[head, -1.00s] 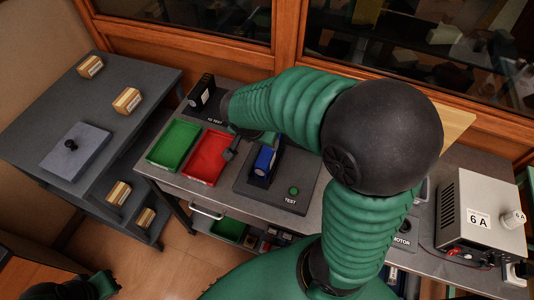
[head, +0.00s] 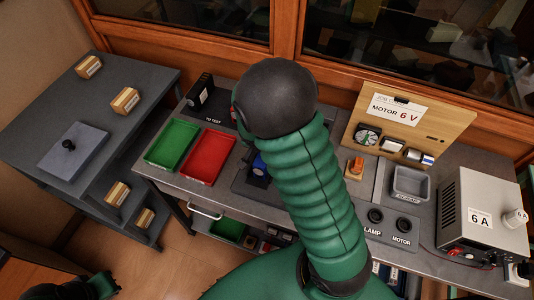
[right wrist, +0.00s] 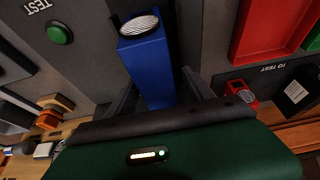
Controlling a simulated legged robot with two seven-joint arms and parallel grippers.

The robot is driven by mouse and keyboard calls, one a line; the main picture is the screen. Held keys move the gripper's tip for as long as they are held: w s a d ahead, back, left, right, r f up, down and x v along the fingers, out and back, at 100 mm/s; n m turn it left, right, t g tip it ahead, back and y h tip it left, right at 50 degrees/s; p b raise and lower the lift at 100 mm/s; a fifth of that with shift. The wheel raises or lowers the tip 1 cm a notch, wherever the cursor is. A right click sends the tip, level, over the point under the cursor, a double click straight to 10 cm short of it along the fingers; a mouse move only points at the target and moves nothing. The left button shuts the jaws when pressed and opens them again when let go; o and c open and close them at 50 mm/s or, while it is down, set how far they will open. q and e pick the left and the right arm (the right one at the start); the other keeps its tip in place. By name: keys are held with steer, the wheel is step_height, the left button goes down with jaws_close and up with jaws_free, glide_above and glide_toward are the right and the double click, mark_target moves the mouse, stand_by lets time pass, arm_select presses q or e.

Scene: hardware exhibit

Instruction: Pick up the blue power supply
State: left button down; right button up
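The blue power supply (head: 259,167) stands on the dark test pad, mostly hidden behind my right arm in the head view. In the right wrist view the blue power supply (right wrist: 150,65) is a tall blue block with a round silver grille on one end. My right gripper (right wrist: 160,92) has its dark fingers apart, one on each side of the block, with small gaps showing. The fingers are hidden in the head view. At the bottom left of the head view, a dark and green part of my left arm shows; its fingers cannot be made out.
A green tray (head: 172,145) and a red tray (head: 207,157) lie left of the pad. A dark unit (head: 200,95) stands on the "TO TEST" pad. The "MOTOR 6 V" board (head: 410,125), a grey bin (head: 410,183) and a 6 A supply (head: 478,215) are at the right.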

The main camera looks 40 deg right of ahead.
jaws_close()
stand_by(1.2)
